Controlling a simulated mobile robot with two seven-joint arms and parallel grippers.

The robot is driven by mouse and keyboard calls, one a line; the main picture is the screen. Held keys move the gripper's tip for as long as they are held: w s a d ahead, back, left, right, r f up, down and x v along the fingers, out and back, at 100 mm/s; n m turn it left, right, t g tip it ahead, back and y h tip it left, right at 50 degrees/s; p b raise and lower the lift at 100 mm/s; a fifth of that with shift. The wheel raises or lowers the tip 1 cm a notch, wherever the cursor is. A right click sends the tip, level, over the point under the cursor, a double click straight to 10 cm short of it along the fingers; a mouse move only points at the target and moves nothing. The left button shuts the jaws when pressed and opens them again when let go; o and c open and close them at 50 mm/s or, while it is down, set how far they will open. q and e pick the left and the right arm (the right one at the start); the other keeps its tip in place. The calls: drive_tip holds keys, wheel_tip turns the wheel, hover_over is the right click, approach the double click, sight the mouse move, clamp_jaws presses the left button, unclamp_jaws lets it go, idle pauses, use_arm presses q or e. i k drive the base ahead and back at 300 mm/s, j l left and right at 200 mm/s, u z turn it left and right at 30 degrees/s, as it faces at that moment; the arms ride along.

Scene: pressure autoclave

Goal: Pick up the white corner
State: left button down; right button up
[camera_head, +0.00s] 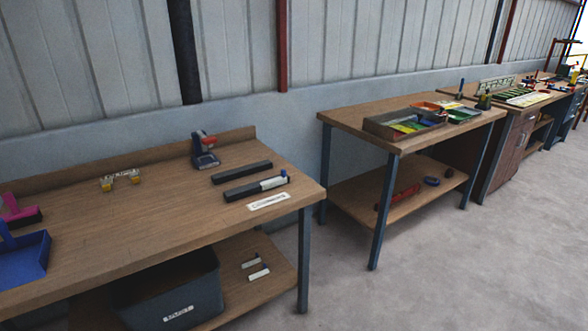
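Neither of my grippers is in view. I cannot tell for sure which thing is the white corner. Two small white pieces (259,273) lie close together on the lower shelf of the near workbench, right of the dark bin. Another white piece (272,183) with a blue end lies at the right end of a black bar (245,191) on the bench top. These pieces are too small to make out their exact shape.
The near wooden workbench (130,215) holds a blue tray (22,262), a red-and-dark device (204,150), small yellow-and-clear parts and a white label. A dark bin (168,290) fills part of its lower shelf. A second table (350,115) stands right. Grey floor (430,260) is clear in front.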

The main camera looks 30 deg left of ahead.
sight(282, 179)
drive_tip(key=i+l, duration=0.15)
drive_tip(key=i, duration=2.5)
drive_tip(key=i+u, duration=0.1)
drive_tip(key=u, duration=0.35)
drive_tip(key=i+u, duration=0.1)
drive_tip(key=u, duration=0.75)
drive_tip(key=i+u, duration=0.1)
drive_tip(key=u, duration=2.5)
